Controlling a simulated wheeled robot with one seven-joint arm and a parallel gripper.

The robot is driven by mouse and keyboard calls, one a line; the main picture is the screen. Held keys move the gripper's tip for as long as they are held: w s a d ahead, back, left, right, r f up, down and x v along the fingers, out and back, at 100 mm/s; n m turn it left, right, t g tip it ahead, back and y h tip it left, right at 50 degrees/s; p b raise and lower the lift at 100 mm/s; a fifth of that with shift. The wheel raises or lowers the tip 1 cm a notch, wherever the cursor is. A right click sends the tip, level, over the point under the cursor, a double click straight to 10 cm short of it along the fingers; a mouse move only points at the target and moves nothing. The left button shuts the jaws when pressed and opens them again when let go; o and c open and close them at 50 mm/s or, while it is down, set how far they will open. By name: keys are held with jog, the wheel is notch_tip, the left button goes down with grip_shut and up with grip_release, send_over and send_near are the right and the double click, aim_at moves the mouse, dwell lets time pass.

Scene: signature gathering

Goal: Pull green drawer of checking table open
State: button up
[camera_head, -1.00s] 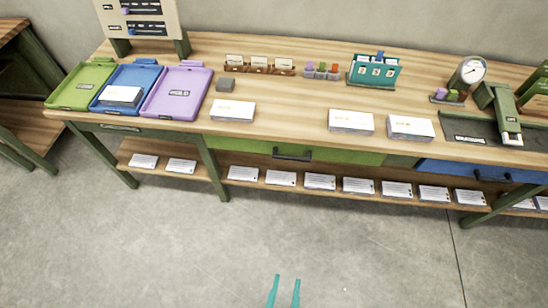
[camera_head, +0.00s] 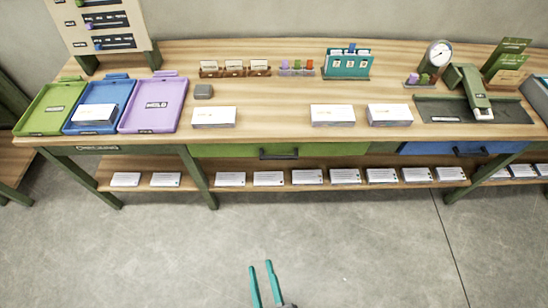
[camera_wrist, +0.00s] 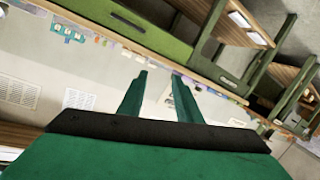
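The green drawer (camera_head: 230,150) is in the front of the long wooden table (camera_head: 270,85), left of the middle, and looks shut. Its dark bar handle (camera_head: 279,154) is at the middle of its front. In the wrist view the picture is turned over; a green drawer front (camera_wrist: 135,28) with a dark handle (camera_wrist: 127,18) shows at the upper left. My gripper (camera_head: 261,268) is low in the head view, over the floor, apart from the drawer. Its two teal fingers stand apart with nothing between them, as the wrist view (camera_wrist: 160,75) also shows.
A blue drawer (camera_head: 455,149) is to the right. Trays, paper stacks, a scale (camera_head: 436,55) and a stapler-like press (camera_head: 470,90) stand on the tabletop. A lower shelf (camera_head: 330,182) holds several paper stacks. The floor (camera_head: 350,245) in front is clear.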

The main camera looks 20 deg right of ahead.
jog(key=w+d+f+n+h, duration=0.1)
jog(key=w+d+f+n, duration=0.15)
jog(key=w, duration=0.25)
jog(key=w+d+f+n+t, duration=0.1)
jog(key=w+d+f, duration=0.1)
jog(key=w+f, duration=0.15)
jog(key=w+d+f+n+h, duration=0.1)
jog(key=w+d+f+n, duration=0.15)
jog(key=w, duration=0.35)
jog(key=n+h, duration=0.2)
jog(key=n, duration=0.4)
send_near(279, 159)
jog(key=shift+t, duration=0.3)
jog(key=x, duration=1)
jog(key=shift+w+d+f, duration=0.1)
jog(key=shift+w+f, duration=0.2)
jog(key=shift+w, duration=0.1)
grip_shut()
